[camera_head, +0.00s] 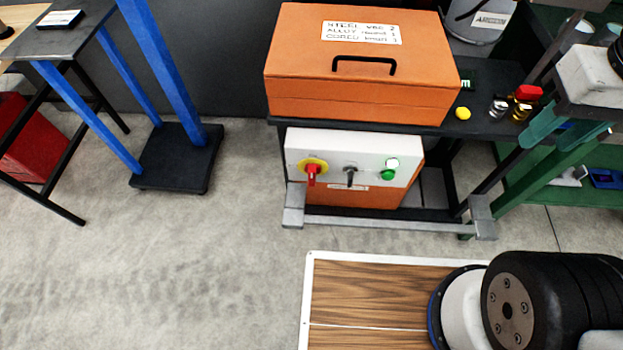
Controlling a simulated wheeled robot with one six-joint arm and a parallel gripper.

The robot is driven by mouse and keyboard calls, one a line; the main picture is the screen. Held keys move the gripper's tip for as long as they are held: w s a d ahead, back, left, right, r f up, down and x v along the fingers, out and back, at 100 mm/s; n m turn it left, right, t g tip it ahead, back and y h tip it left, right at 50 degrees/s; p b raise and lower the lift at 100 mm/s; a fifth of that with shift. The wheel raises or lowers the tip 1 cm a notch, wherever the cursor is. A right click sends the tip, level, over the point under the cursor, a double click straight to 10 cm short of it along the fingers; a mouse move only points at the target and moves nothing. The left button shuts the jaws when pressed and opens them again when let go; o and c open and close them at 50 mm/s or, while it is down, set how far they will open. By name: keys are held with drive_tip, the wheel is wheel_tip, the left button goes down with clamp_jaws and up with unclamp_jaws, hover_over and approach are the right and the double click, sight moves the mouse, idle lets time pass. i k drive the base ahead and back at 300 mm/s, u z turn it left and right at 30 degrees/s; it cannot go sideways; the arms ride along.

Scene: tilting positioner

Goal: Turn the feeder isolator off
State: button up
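The isolator is a red rotary handle (312,175) on a yellow round plate (318,163). It sits at the left of a white control panel (335,150) under the bench, and the handle looks roughly vertical. A black selector switch (350,175) is in the middle of the panel. A green button (388,175) is at the right, below a bright white-green lamp (393,163). The label under the switches is too small to read. My gripper is not in view; a thick black and white part at the bottom right looks like part of my arm.
A grey metal rail (385,222) runs low in front of the panel. An orange box (360,85) stands on the dark bench above it. A blue stand (175,155) with a dark base is at the left. The concrete floor (170,270) at the left front is clear.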

sight(313, 170)
drive_tip(key=u, duration=2.55)
drive_tip(key=k, duration=0.7)
drive_tip(key=z, duration=1.35)
